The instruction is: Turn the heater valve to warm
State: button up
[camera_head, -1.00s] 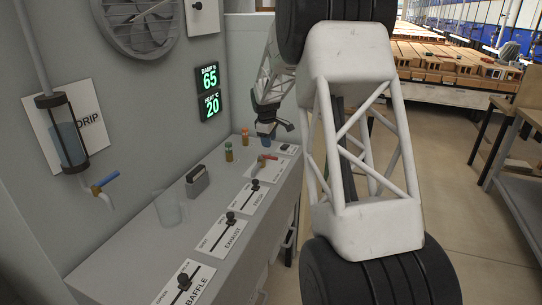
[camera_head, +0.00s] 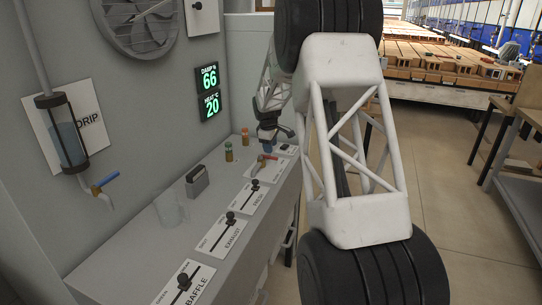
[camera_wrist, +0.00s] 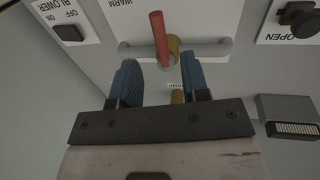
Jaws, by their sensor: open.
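In the head view the red lever (camera_head: 268,157) is small, at the far end of the counter. My gripper (camera_wrist: 161,68) is open, with its blue fingers either side of the lever's lower end in the picture. Whether they touch it cannot be told. In the head view my gripper (camera_head: 267,138) is just above the valve. The heat display (camera_head: 211,105) reads 20.
A blower switch (camera_wrist: 68,32) lies left of the valve, and a black knob marked OPEN (camera_wrist: 298,17) lies right. A grey block (camera_wrist: 288,107) is at right. The head view shows the exhaust slider (camera_head: 230,218), baffle slider (camera_head: 183,282), clear cup (camera_head: 171,209) and drip tap (camera_head: 100,186).

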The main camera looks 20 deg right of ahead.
aim_at(271, 157)
jog(key=shift+w+d+f, duration=0.1)
jog(key=shift+f, duration=0.75)
jog(key=shift+w+d+f, duration=0.15)
jog(key=shift+f, duration=0.75)
jog(key=shift+w+d+f, duration=0.1)
jog(key=shift+f, duration=0.75)
grip_shut()
